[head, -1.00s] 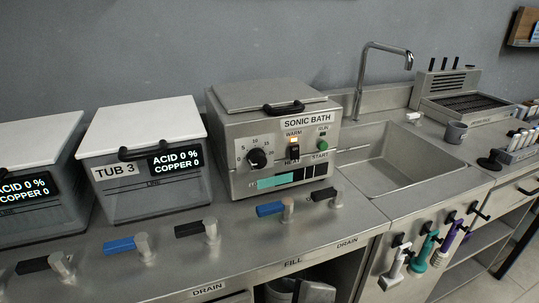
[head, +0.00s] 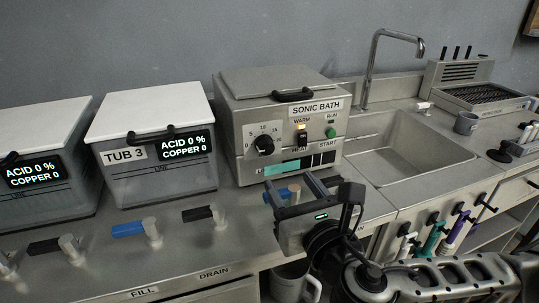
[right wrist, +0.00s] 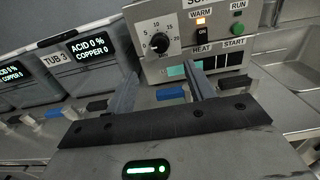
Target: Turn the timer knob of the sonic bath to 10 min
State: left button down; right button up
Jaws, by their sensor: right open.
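The sonic bath (head: 235,115) is a grey metal box with a closed lid on the counter. Its black timer knob (head: 264,145) is on the front panel's left side, inside a printed scale. In the right wrist view the knob (right wrist: 160,43) shows a white mark on its lower left, toward 0. My right gripper (head: 290,181) is in front of the bath, below the knob and apart from it. Its two fingers (right wrist: 162,74) are spread with nothing between them; they point at the panel. My left gripper is out of view.
The lit WARM switch (head: 301,136) and green RUN button (head: 331,132) sit right of the knob. Valve handles (head: 128,229) line the counter front. Tub 3 (head: 190,105) stands left of the bath, the sink (head: 385,160) right. A tall faucet (head: 372,70) rises behind.

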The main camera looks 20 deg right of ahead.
aim_at(268, 148)
jog(key=w+p, duration=0.1)
jog(key=w, duration=1)
jog(key=shift+w+a+r, duration=0.1)
jog(key=shift+w+a, duration=0.05)
jog(key=shift+w, duration=0.25)
jog(key=shift+c, duration=0.3)
jog(key=c, duration=0.9)
